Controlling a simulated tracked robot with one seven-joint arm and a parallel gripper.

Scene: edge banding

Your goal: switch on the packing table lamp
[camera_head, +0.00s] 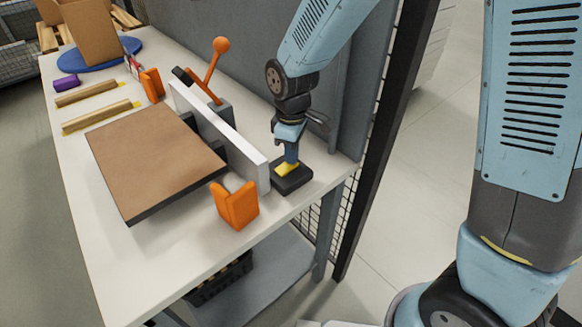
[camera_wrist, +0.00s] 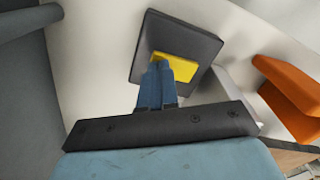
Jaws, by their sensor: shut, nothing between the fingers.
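A black switch box (camera_head: 293,180) with a yellow rocker (camera_head: 288,168) sits on the white table, near its right end and beside a white upright board. The box (camera_wrist: 200,40) and its yellow rocker (camera_wrist: 178,66) also show in the wrist view. My gripper (camera_head: 291,160) points down over the box with its fingertips at the yellow rocker. In the wrist view the blue fingers (camera_wrist: 157,70) are together and empty, and their tips overlap the rocker's edge. I cannot tell whether they press on it. No lamp can be made out.
An orange-knobbed lever (camera_head: 220,46) rises behind. A grey wall panel (camera_head: 345,90) and dark post (camera_head: 385,130) stand close right of my gripper.

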